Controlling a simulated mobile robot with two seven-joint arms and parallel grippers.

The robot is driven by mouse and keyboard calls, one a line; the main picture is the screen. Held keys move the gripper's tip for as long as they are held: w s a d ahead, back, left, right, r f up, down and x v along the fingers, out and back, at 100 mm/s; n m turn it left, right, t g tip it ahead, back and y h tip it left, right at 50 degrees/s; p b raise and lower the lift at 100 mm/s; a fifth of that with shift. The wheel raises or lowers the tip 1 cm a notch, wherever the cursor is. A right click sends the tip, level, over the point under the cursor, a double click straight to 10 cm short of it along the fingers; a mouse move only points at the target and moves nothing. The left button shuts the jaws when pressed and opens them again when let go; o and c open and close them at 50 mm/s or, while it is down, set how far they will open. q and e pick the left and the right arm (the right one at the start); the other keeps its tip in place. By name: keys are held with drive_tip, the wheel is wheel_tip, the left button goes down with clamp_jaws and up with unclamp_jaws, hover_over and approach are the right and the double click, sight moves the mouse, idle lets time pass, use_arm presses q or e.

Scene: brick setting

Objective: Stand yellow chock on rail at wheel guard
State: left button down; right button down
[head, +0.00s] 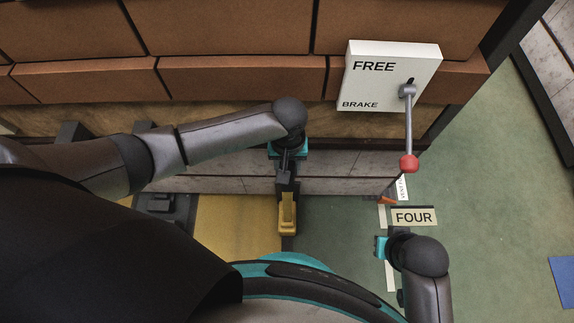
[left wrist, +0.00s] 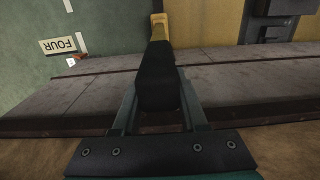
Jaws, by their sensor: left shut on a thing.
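My left gripper (head: 286,168) is shut on the dark upper part, like a handle, of the yellow chock (head: 288,212). In the left wrist view the chock's yellow end (left wrist: 160,26) points away from the jaws, beyond the grey ledge's edge. In the head view the chock overlaps the ledge's front edge and the floor; I cannot tell if it touches anything. I cannot clearly pick out the rail or wheel guard. My right gripper (head: 381,247) is at the lower right beside the FOUR label; its fingers are not clear.
A white FREE/BRAKE box (head: 378,88) with a red-knobbed lever (head: 408,163) juts from the brick wall (head: 240,80). A FOUR label (head: 414,217) lies on the green floor (head: 490,200). A dark block (head: 160,203) lies left of a yellow floor patch (head: 225,222). The right floor is mostly clear.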

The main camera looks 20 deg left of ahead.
use_arm(q)
drive_tip(key=shift+w+d+f, duration=0.1)
drive_tip(key=shift+f, duration=0.05)
drive_tip(key=shift+c, duration=2.2)
unclamp_jaws()
drive_tip(key=shift+f, duration=0.1)
drive_tip(key=shift+r, duration=0.4)
wheel_tip(320, 180, up, 8)
drive_tip(key=p, duration=0.4)
drive_tip(key=shift+f+p, duration=0.1)
drive_tip(key=shift+p, duration=0.2)
drive_tip(key=shift+r+p, duration=0.95)
drive_tip(key=shift+r, duration=1.05)
use_arm(e)
drive_tip(key=s+d+f, duration=0.2)
drive_tip(key=s+f, duration=0.1)
drive_tip(key=f, duration=0.2)
drive_tip(key=s+d+f+g, duration=0.1)
drive_tip(key=s+d+f, duration=0.1)
drive_tip(key=s+f, duration=0.2)
drive_tip(key=shift+s+x, duration=0.25)
drive_tip(key=shift+x, duration=0.95)
drive_tip(key=shift+f, duration=0.1)
